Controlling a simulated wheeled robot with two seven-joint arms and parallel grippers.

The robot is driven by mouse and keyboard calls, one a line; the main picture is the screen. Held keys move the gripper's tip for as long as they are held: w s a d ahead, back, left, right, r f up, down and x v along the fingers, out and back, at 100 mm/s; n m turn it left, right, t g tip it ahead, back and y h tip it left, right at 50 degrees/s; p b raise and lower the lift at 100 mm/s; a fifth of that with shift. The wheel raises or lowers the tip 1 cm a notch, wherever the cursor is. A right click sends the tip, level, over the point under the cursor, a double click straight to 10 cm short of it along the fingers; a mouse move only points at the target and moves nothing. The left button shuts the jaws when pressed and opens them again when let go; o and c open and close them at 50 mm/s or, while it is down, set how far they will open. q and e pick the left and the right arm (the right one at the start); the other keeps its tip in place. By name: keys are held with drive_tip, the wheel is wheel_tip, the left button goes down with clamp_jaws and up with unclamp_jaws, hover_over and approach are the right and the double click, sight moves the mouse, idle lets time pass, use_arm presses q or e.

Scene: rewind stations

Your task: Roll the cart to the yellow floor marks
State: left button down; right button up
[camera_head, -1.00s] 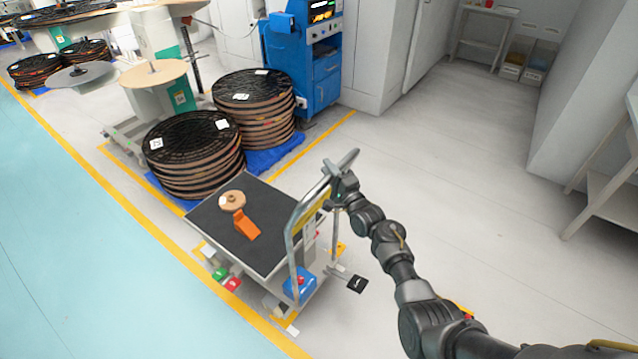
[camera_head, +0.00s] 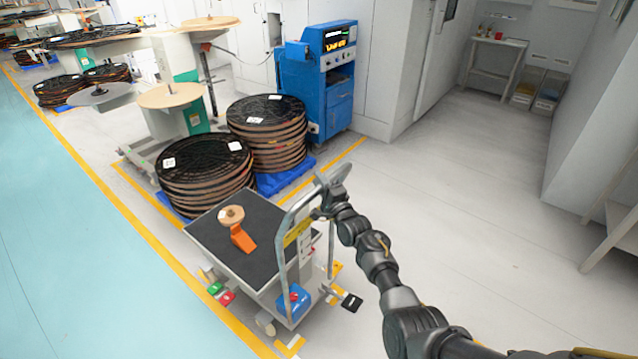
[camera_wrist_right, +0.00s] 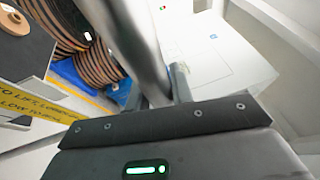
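The cart is a low trolley with a dark deck (camera_head: 205,240) and a grey push handle (camera_head: 281,250). It stands upright on the floor in front of two reel stacks. My right gripper (camera_head: 328,190) is at the top of the handle; in the right wrist view the handle tube (camera_wrist_right: 135,40) runs between the fingers, which look closed around it. Short yellow floor marks show beside the cart's handle end, one near the front wheel (camera_head: 290,347) and one by the far side (camera_head: 337,267). My left gripper is out of view.
A tan spool (camera_head: 231,215) and an orange piece (camera_head: 242,238) lie on the deck. Reel stacks (camera_head: 205,180) (camera_head: 268,140) on blue pallets stand close beyond the cart. A blue cabinet (camera_head: 328,95) is behind. Open floor (camera_head: 460,190) lies to the right.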

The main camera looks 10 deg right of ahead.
drive_tip(key=o, duration=0.4)
drive_tip(key=shift+w, duration=0.1)
drive_tip(key=shift+o, duration=0.2)
drive_tip(key=v, duration=1)
drive_tip(key=shift+s+b, duration=0.3)
drive_tip(key=shift+s, duration=0.1)
drive_tip(key=shift+d+f, duration=0.1)
